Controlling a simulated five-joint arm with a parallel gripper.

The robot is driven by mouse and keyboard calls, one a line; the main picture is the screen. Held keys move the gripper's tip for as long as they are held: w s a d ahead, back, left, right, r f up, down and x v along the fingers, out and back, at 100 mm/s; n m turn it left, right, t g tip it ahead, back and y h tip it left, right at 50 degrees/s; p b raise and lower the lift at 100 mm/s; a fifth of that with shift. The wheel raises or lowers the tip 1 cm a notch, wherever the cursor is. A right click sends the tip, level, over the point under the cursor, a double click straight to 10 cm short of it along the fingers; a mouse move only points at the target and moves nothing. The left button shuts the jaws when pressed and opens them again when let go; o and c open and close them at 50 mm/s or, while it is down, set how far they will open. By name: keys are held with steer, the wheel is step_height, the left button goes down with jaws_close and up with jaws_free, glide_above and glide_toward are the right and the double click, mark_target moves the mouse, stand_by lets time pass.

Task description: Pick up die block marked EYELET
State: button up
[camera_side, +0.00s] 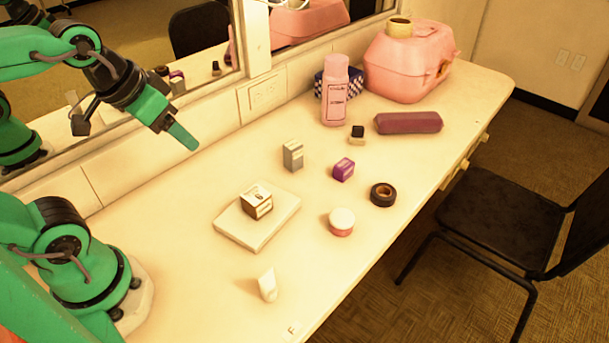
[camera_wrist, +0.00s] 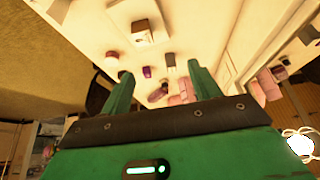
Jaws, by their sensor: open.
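Several small blocks lie on the table, with markings too small to read, so I cannot tell for sure which says EYELET. A pale block with dark marks (camera_side: 257,202) sits on a flat white slab (camera_side: 243,232). A grey block (camera_side: 292,155) stands upright behind it. A purple block (camera_side: 343,168) and a small black-and-tan block (camera_side: 357,135) lie farther right. My gripper (camera_side: 185,138) is high at the left, near the mirror and apart from every block. In the wrist view my gripper (camera_wrist: 162,86) is open and empty, with blocks visible beyond its fingers.
A pink bottle (camera_side: 335,90), maroon case (camera_side: 408,123) and pink box (camera_side: 405,65) are at the back. The mirror wall borders the left; a chair (camera_side: 505,215) is right.

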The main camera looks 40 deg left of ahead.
steer(key=w, duration=0.1)
steer(key=m+g, duration=0.1)
steer(key=g, duration=0.4)
glide_above(293, 144)
steer(key=f, duration=0.9)
steer(key=s+f, duration=0.1)
steer(key=f, duration=0.4)
steer(key=shift+f, duration=0.35)
steer(key=shift+w+f, duration=0.25)
steer(key=shift+f, duration=1.45)
steer(key=shift+f, duration=0.1)
steer(key=shift+w+f, duration=0.2)
steer(key=shift+f, duration=2.3)
